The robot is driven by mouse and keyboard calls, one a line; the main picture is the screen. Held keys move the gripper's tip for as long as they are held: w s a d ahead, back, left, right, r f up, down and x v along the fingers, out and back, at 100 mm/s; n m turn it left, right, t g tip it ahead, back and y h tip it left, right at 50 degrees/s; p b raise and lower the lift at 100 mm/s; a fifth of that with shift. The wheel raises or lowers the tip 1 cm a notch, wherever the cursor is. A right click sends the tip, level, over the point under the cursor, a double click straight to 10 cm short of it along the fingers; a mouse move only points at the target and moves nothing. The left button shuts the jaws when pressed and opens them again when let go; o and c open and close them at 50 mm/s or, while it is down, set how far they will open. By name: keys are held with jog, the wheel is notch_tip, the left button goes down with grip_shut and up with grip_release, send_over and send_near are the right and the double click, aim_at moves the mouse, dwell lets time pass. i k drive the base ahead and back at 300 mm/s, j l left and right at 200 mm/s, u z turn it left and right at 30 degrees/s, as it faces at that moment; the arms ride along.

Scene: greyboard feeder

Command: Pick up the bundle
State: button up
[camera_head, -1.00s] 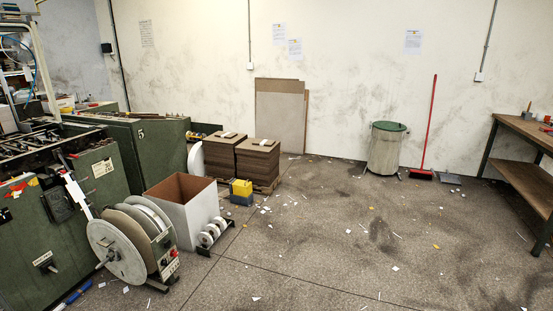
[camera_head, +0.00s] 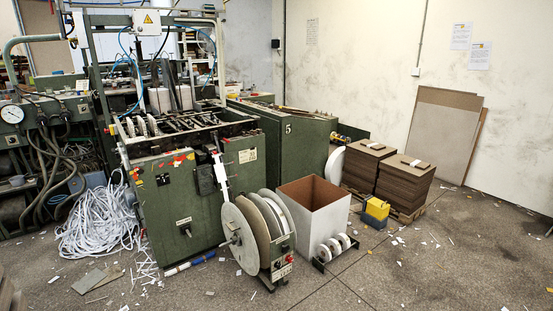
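No single thing is plainly marked as the bundle. Two brown stacks of board stand side by side on a low pallet at the right: a rear stack (camera_head: 368,165) and a front stack (camera_head: 404,184). A small pale piece (camera_head: 418,163) lies on top of the front stack, and a similar one (camera_head: 375,145) on the rear stack. A tangled heap of white strips (camera_head: 97,222) lies on the floor at the left beside the green machine. My gripper is not in view.
The green feeder machine (camera_head: 180,205) fills the left and middle. A reel unit (camera_head: 258,235), an open white box (camera_head: 314,208), small white rolls (camera_head: 335,247) and a yellow and blue block (camera_head: 376,212) stand before the stacks. Large boards (camera_head: 440,135) lean on the wall. Scrap-strewn floor (camera_head: 450,265) is open at right.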

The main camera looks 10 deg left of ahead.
aim_at(143, 127)
jog(key=i+j+u, duration=0.2)
jog(key=u, duration=0.2)
jog(key=i+j+u, duration=0.1)
jog(key=i+u, duration=0.55)
jog(key=u, duration=0.2)
jog(key=i+l+u, duration=0.1)
jog(key=i+u, duration=0.3)
jog(key=i+j+z, duration=0.5)
jog(key=i+j, duration=1.05)
jog(key=i, duration=0.05)
